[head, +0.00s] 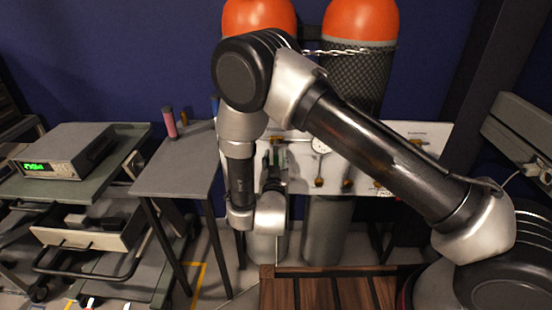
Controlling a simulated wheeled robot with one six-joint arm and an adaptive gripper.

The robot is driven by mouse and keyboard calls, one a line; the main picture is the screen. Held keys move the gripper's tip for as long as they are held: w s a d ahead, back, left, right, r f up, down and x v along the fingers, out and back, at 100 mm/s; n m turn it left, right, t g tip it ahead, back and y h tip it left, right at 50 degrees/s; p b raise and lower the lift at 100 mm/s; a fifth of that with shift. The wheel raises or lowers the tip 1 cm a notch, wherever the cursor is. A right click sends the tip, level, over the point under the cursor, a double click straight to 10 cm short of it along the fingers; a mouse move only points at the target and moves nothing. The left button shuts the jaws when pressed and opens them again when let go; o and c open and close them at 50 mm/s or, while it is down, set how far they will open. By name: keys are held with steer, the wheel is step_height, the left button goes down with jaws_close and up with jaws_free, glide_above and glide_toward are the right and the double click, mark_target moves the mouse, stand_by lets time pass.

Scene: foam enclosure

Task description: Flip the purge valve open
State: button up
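A white valve panel (405,150) stands in front of two gas cylinders. Small brass-coloured valve fittings (347,185) sit along its lower part, and a round gauge (320,145) is above them. I cannot tell which fitting is the purge valve, or whether its handle is open; it may be behind my arm. My gripper (275,158) is in front of the panel's left part, beyond my wrist, pointing toward the panel. It is small, dark and partly hidden. I cannot tell whether its fingers are open or touch anything.
Orange-topped cylinders (360,22) stand behind the panel, with a chain (345,51) across them. A grey side table (175,165) and a cart with a green-display instrument (65,150) are at left. A wooden slatted surface (320,292) is below. A dark post rises at right.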

steer(key=shift+w, duration=0.85)
jaws_close()
